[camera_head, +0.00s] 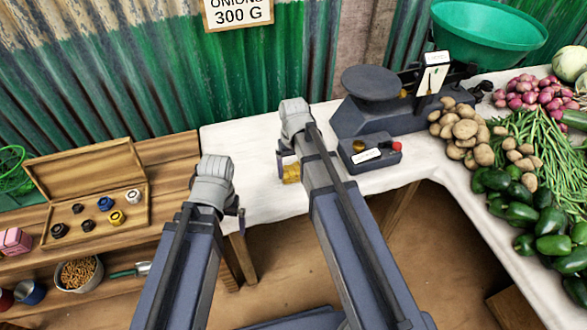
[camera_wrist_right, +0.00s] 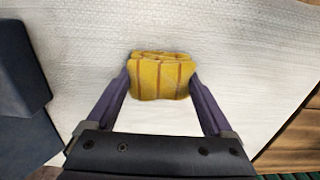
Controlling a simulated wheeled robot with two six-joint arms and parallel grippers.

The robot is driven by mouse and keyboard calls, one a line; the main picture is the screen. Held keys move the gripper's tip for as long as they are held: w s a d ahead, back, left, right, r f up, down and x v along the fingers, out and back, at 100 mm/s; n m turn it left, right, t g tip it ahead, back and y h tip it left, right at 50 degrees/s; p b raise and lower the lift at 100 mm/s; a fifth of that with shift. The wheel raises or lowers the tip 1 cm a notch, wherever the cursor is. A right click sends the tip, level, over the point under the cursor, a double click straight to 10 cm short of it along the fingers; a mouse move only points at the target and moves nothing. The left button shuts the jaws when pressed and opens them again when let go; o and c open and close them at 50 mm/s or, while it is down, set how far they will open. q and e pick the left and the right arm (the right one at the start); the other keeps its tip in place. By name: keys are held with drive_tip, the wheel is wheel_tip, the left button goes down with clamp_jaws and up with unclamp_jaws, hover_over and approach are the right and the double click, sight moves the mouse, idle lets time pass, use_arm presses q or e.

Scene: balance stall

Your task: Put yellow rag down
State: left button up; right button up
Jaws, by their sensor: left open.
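The yellow rag (camera_head: 291,173) is a small folded cloth with darker stripes. In the right wrist view the rag (camera_wrist_right: 161,77) sits between the two fingertips of my right gripper (camera_wrist_right: 161,84), which touch it on both sides. It is over the white cloth of the table (camera_head: 255,190); I cannot tell whether it touches the cloth. In the head view my right gripper (camera_head: 289,165) is mostly hidden behind its own wrist. My left gripper (camera_head: 238,214) is open, near the table's front left corner, and mostly hidden by its wrist.
A dark scale (camera_head: 372,117) and a small weight box (camera_head: 370,153) stand right of my right gripper. Potatoes (camera_head: 463,130), onions and green vegetables cover the right side. A wooden bench (camera_head: 170,160) with a box of weights (camera_head: 90,170) is at left. White cloth around the rag is clear.

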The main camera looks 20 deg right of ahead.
sight(294, 168)
drive_tip(key=shift+o, duration=1)
wheel_tip(294, 168, up, 12)
drive_tip(key=p, duration=1.2)
drive_tip(key=shift+r, duration=0.15)
wheel_tip(294, 168, down, 12)
drive_tip(key=b, duration=1.1)
drive_tip(key=shift+b, duration=0.4)
